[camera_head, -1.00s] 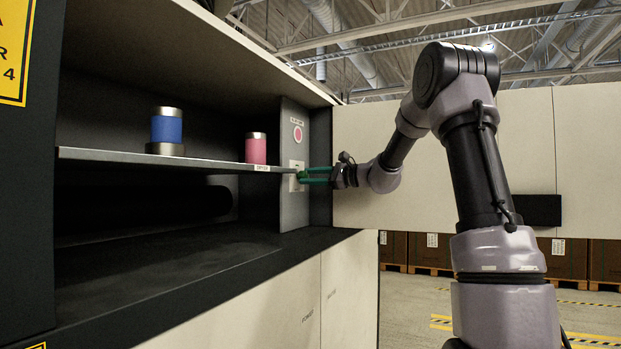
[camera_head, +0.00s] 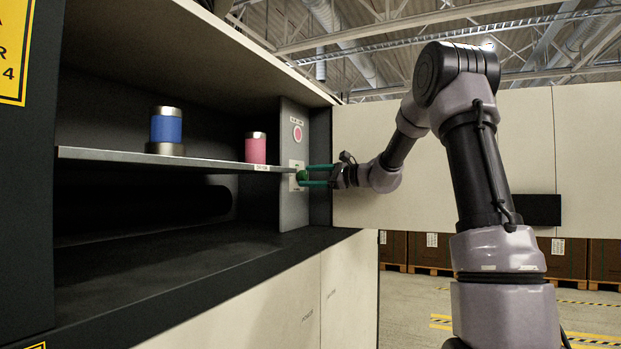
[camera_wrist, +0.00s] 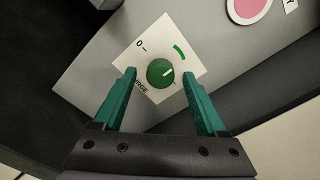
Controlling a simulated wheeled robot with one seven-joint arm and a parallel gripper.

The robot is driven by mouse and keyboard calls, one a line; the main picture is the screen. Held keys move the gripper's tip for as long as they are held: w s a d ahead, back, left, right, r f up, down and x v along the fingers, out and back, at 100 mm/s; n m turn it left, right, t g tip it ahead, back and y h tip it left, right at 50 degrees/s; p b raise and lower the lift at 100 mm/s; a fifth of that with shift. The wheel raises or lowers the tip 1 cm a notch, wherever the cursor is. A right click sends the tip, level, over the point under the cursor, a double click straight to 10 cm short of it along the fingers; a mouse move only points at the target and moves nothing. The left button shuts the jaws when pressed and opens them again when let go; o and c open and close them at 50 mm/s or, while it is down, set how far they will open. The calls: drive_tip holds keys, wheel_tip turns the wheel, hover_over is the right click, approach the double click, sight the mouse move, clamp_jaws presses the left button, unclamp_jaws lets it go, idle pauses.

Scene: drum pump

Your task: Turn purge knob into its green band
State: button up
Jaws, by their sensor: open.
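The purge knob (camera_wrist: 160,73) is a round green knob with a pale pointer line, on a white label plate (camera_wrist: 139,53) in the wrist view. The green band (camera_wrist: 180,52) is a short arc on the plate, up and right of the knob. The pointer line aims right and slightly up, below the band and apart from it. My gripper (camera_wrist: 159,74) is open, with one teal finger on each side of the knob and visible gaps between. In the head view, my gripper (camera_head: 318,175) is at the panel, by the green knob (camera_head: 302,175).
A pink round button (camera_head: 297,133) sits above the knob on the grey panel (camera_head: 293,210). A shelf (camera_head: 210,163) ends close to the knob's left and carries a blue canister (camera_head: 166,127) and a pink canister (camera_head: 255,149). A cream door (camera_head: 440,150) stands behind my arm.

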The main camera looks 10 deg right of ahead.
drive_tip(key=v, duration=1)
drive_tip(key=shift+s+d, duration=0.2)
drive_tip(key=shift+d, duration=0.1)
drive_tip(key=s+a+f+n+g+h, duration=0.25)
drive_tip(key=s+a, duration=0.25)
drive_tip(key=s, duration=0.3)
drive_tip(key=s+a+f+n+g+h, duration=0.2)
drive_tip(key=s+a+f+n+g, duration=0.1)
drive_tip(key=s+a, duration=0.3)
drive_tip(key=s+d+f+n+h, duration=0.2)
drive_tip(key=s, duration=0.4)
drive_tip(key=s+d+f+n+t+h, duration=0.1)
drive_tip(key=s+d+f+n+h, duration=0.1)
drive_tip(key=s, duration=0.4)
drive_tip(key=s+d+f+n+h, duration=0.2)
drive_tip(key=s+d+n+h, duration=0.1)
drive_tip(key=s, duration=0.4)
drive_tip(key=shift+d+f+t+h, duration=0.2)
drive_tip(key=shift+f+t+h, duration=0.15)
